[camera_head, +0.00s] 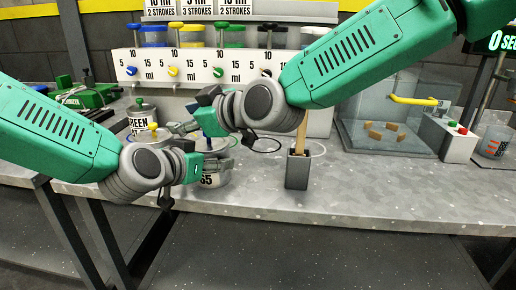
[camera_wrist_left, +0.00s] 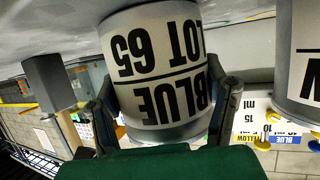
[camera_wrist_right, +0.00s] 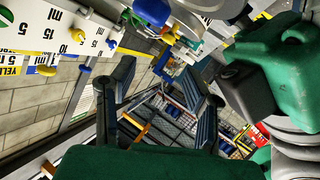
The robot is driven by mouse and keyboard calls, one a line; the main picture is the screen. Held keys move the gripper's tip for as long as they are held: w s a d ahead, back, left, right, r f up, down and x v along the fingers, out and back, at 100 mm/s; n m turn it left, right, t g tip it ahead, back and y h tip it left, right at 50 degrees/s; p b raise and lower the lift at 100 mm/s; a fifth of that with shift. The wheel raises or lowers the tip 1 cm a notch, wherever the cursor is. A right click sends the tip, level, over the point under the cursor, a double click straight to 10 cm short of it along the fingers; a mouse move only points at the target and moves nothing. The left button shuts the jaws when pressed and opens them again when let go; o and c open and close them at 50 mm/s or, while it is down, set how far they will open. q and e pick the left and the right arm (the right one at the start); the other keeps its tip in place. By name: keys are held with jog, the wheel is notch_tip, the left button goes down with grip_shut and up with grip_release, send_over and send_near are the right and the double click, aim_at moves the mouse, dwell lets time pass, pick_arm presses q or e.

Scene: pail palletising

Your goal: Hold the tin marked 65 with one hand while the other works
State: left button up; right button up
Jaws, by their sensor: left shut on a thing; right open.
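The tin marked 65 (camera_head: 213,181) stands on the grey bench left of centre, mostly hidden behind my grippers. In the left wrist view the tin (camera_wrist_left: 158,62) shows a white label reading BLUE LOT 65, upside down in the picture. My left gripper (camera_head: 205,163) is shut around its side; its two fingers (camera_wrist_left: 165,85) lie on either side of the tin. My right gripper (camera_head: 186,127) is above and just behind the tin in the head view. In the right wrist view its fingers (camera_wrist_right: 157,88) are spread apart with nothing between them.
A tin labelled GREEN (camera_head: 140,122) stands left of the grippers. A row of pump dispensers (camera_head: 200,68) is behind. A clear case (camera_head: 375,105) is further right. The bench front (camera_head: 350,200) is clear.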

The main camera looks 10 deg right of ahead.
pick_arm(q)
jog(key=d, duration=0.3)
jog(key=shift+s+d+f, duration=0.15)
jog(key=shift+d+f, duration=0.1)
jog(key=shift+f, duration=0.1)
jog(key=shift+a, duration=1.1)
pick_arm(e)
jog(key=s+d+f+m+t+h, duration=0.1)
jog(key=s+d+f+m+t, duration=0.15)
jog(key=s+d+m, duration=0.35)
jog(key=s+d+f+m+t+h, duration=0.1)
jog(key=s+d+m+t+h, duration=0.15)
jog(key=d, duration=0.55)
pick_arm(q)
jog(key=shift+a, duration=0.3)
jog(key=shift+d, duration=1.05)
jog(key=shift+a, duration=0.6)
jog(key=shift+d, duration=0.1)
pick_arm(e)
jog(key=r+x, duration=0.1)
jog(key=x, duration=0.9)
jog(key=shift+w+a+f+n+y, duration=0.15)
jog(key=shift+w+a+n+y, duration=0.05)
jog(key=shift+a+n+y, duration=0.2)
pick_arm(q)
jog(key=shift+s+d, duration=0.1)
pick_arm(e)
jog(key=shift+d, duration=0.2)
